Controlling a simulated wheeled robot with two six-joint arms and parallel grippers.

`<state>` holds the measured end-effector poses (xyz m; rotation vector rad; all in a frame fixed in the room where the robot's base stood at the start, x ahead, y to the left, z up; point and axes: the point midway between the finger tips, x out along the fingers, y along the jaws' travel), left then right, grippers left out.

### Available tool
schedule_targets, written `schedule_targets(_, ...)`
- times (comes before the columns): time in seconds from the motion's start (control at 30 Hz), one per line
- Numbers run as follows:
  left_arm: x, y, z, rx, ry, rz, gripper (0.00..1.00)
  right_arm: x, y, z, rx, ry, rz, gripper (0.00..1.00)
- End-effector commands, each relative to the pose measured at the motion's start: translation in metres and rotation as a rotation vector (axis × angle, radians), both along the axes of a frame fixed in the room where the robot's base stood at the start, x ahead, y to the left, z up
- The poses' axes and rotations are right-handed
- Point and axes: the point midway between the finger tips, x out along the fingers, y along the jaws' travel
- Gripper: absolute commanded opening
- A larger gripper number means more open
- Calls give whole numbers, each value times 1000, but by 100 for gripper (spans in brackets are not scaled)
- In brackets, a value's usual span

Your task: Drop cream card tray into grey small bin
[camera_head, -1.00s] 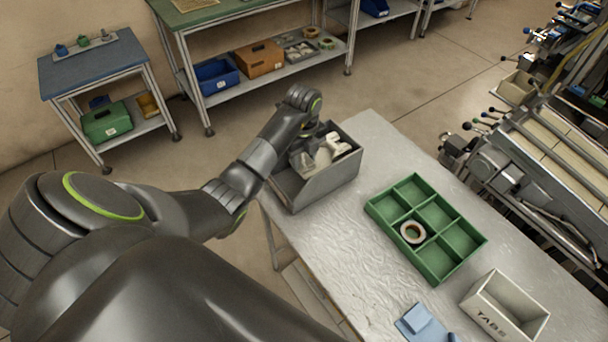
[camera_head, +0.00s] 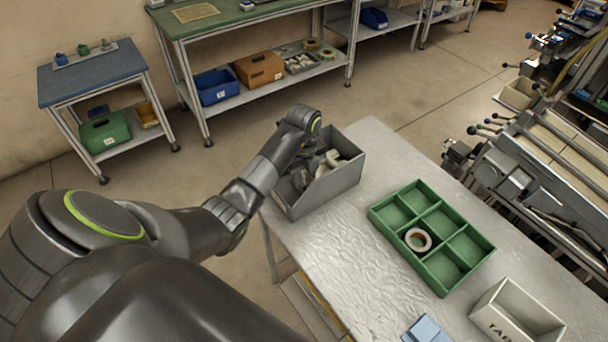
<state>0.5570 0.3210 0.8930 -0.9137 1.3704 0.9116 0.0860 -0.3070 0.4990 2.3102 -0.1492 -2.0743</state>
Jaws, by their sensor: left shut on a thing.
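The grey small bin (camera_head: 328,187) stands at the far left corner of the metal table, open side up. My left gripper (camera_head: 306,174) reaches down into the bin's mouth from the left, and my wrist hides part of it. It is shut on a cream piece (camera_head: 335,160), which seems to be the cream card tray, low inside the bin's walls. Its outline is partly hidden, and I cannot tell whether it touches the bin floor or what else lies in the bin. My right gripper is not in view.
A green divided tray (camera_head: 446,268) holds a tape reel (camera_head: 418,240). A cream box marked with letters (camera_head: 500,324) and a blue object (camera_head: 426,329) lie near the front. The bare table (camera_head: 345,265) is clear between the bin and green tray. Machinery stands at the right.

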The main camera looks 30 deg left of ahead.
Motion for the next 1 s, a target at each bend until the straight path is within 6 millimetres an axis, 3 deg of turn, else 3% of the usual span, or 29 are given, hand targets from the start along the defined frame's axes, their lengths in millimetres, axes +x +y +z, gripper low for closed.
schedule_targets(0.33,0,0,-8,0,0,0,12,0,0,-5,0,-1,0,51)
schedule_targets(0.37,0,0,-8,0,0,0,43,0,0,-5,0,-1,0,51)
schedule_targets(0.5,0,0,-8,0,0,0,61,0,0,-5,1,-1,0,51)
schedule_targets(0.8,0,0,-6,0,0,0,61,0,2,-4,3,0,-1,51)
schedule_targets(0.97,0,0,9,1,-1,0,61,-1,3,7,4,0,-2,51)
schedule_targets(1.0,1,0,12,1,-5,0,61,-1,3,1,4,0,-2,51)
